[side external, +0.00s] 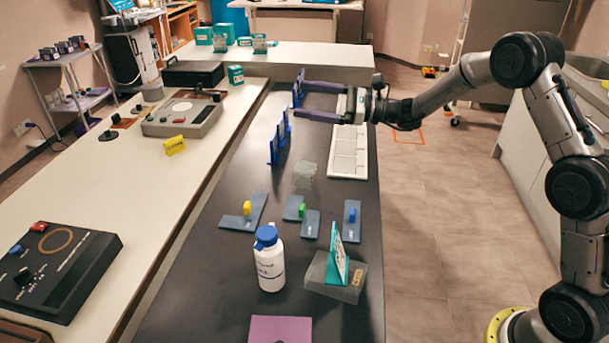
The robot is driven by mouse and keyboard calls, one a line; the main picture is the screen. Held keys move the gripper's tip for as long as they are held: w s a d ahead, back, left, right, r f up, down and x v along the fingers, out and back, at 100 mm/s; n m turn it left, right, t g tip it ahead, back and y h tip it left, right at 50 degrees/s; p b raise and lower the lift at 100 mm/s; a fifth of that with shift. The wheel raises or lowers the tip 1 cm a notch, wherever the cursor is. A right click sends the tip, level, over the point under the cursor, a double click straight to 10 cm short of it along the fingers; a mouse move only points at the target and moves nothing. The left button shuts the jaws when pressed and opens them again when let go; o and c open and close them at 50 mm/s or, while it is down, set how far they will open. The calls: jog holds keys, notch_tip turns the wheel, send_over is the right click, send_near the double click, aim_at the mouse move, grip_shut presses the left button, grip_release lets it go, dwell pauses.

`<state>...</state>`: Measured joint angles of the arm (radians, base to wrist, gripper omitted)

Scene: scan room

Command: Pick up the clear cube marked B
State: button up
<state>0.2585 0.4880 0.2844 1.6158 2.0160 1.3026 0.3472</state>
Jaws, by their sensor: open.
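A small clear, see-through block (304,176) sits on the dark table (225,290), left of the white segmented tray. It looks like a clear cube, but I cannot read any letter on it. My gripper (304,101) is open and points left over the far part of the table. Its two fingers are spread, with no held object visible between them. It is farther back than the clear block and apart from it. A blue upright card (298,85) stands by the fingertips; I cannot tell whether they touch.
More blue upright cards (278,142) stand left of the clear block. The white tray (348,160) lies to its right. Nearer are grey plates with coloured knobs (302,210), a white bottle (269,265) and a teal sign (338,255) at a translucent grey box (318,272).

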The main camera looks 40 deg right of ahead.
jog(key=w+d+f+m+t+h, duration=0.1)
jog(key=w+d+f+m+t, duration=0.1)
jog(key=w+d+f+m, duration=0.3)
jog(key=m+h, duration=0.2)
jog(key=h, duration=0.1)
send_near(304, 170)
jog(key=w, duration=0.1)
jog(key=w+f, duration=0.1)
jog(key=w, duration=0.1)
jog(key=shift+w, duration=0.3)
jog(key=shift+w+a+f, duration=0.1)
jog(key=shift+a+f, duration=0.05)
jog(key=shift+f, duration=0.2)
jog(key=x, duration=0.7)
jog(key=shift+w+r, duration=0.1)
